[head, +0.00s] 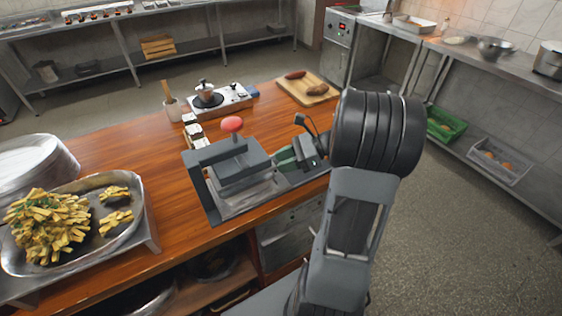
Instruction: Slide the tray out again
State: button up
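A grey press-like unit (228,165) with a red knob (232,124) on top stands on the wooden counter, left of my arm. A lighter metal piece, perhaps the tray (246,199), shows under its raised dark block, within a flat grey frame. My gripper (290,158) is at the right side of this unit, close to a green part there. My arm's black wrist is just to the right of it. The fingertips are small and partly merge with the unit, so I cannot tell whether they touch or hold anything.
A moka pot (205,91) on a small burner and a board with brown food (308,88) stand behind the unit. A large tray of fries (132,232) and stacked plates (35,165) stand at the left. Open floor lies to the right.

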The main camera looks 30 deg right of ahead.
jog(key=shift+w+a+f, duration=0.2)
jog(key=shift+a+f, duration=0.05)
jog(key=shift+a, duration=0.2)
jog(key=shift+c, duration=0.2)
grip_shut()
